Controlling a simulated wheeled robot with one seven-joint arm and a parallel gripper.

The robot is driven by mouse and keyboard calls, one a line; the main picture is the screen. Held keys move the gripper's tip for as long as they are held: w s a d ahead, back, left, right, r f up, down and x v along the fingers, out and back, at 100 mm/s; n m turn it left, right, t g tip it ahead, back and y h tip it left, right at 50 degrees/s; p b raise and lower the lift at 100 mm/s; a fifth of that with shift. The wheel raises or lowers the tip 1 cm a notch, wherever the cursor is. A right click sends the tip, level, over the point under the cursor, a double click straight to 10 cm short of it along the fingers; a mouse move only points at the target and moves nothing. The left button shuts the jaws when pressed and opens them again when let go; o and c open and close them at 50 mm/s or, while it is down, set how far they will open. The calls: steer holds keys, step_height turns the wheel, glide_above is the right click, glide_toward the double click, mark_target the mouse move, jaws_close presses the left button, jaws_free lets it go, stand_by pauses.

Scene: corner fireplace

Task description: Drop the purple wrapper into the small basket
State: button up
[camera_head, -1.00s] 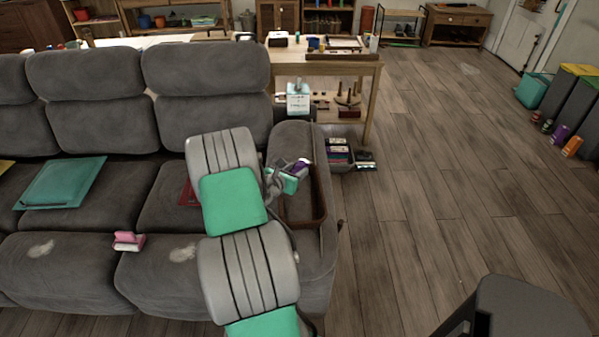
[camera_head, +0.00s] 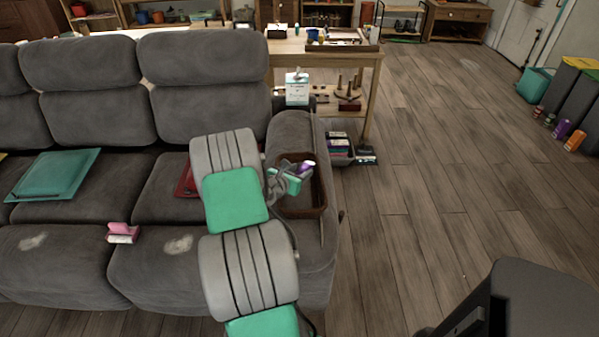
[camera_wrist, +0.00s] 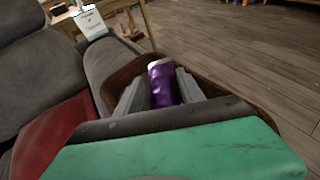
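The purple wrapper (camera_wrist: 164,86), with a pale end, is between the two grey fingers of my gripper (camera_wrist: 160,92) in the wrist view. The fingers appear shut on it. In the head view the wrapper (camera_head: 307,167) shows as a small purple spot at the tip of my gripper (camera_head: 288,180). The small brown basket (camera_head: 322,188) sits at the sofa's right end. My gripper and the wrapper are over the basket's opening. In the wrist view the basket's rim (camera_wrist: 236,106) shows around and behind the fingers; most of its inside is hidden.
The grey sofa (camera_head: 60,250) carries a teal folder-like item (camera_head: 55,175), a pink and white item (camera_head: 122,233) and a red item (camera_head: 186,182). A wooden table (camera_head: 340,60) stands behind. Open wooden floor (camera_head: 430,170) lies to the right, with bins (camera_head: 570,90) beyond.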

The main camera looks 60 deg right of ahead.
steer(key=o, duration=0.4)
steer(key=w+a+r+m+t+y+p, duration=0.15)
steer(key=w+a+r+m, duration=0.3)
steer(key=a, duration=0.55)
steer(key=w+a+r+m+t+y+p, duration=0.1)
steer(key=w+a+r+m+y+p, duration=0.3)
steer(key=a, duration=0.7)
steer(key=w+a+r+m+t+y+b, duration=0.1)
steer(key=w+a+r+m+t+y, duration=0.15)
steer(key=w+a+r, duration=0.55)
steer(key=s+a+r+m+y, duration=0.1)
steer(key=s+a+r+m, duration=0.1)
steer(key=a, duration=0.7)
steer(key=s+a+r+m+y+p, duration=0.1)
steer(key=s+a+r+m+y, duration=0.1)
steer(key=s+a, duration=0.3)
steer(key=s+a+r+m+g+y+p, duration=0.1)
steer(key=s+a+r+m+y, duration=0.1)
steer(key=a, duration=1.1)
steer(key=shift+s+a, duration=0.35)
steer(key=shift+s, duration=0.55)
